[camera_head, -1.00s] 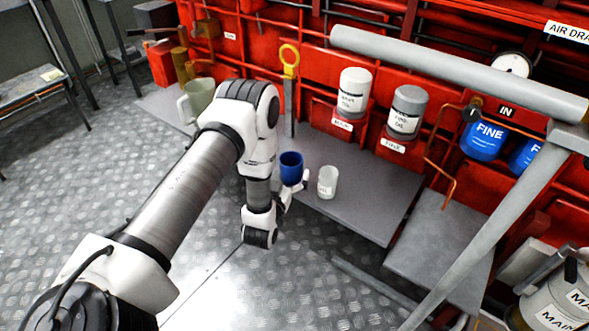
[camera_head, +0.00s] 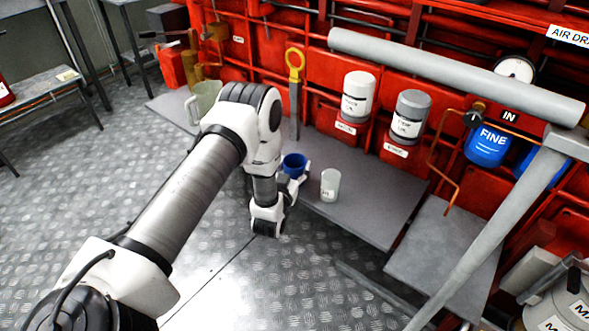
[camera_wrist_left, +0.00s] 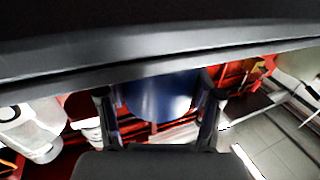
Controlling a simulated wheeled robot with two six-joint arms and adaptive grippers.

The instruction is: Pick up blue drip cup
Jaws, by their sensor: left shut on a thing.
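The blue drip cup (camera_head: 294,164) is at the end of my left arm in the head view, upright, over the near edge of the grey shelf. My left gripper (camera_head: 297,180) is shut on it. In the left wrist view the blue cup (camera_wrist_left: 158,97) sits between the two dark fingers of my left gripper (camera_wrist_left: 160,118), one on each side. The wrist partly hides the cup's lower part in the head view, and I cannot tell how far it is from the shelf. My right gripper is not in view.
A white cup (camera_head: 330,185) stands on the grey shelf (camera_head: 372,205), close to the right of my gripper. White (camera_head: 357,97) and grey (camera_head: 410,117) canisters stand behind it against the red frame. A pale jug (camera_head: 205,98) is behind my arm. A grey pipe (camera_head: 450,75) crosses above.

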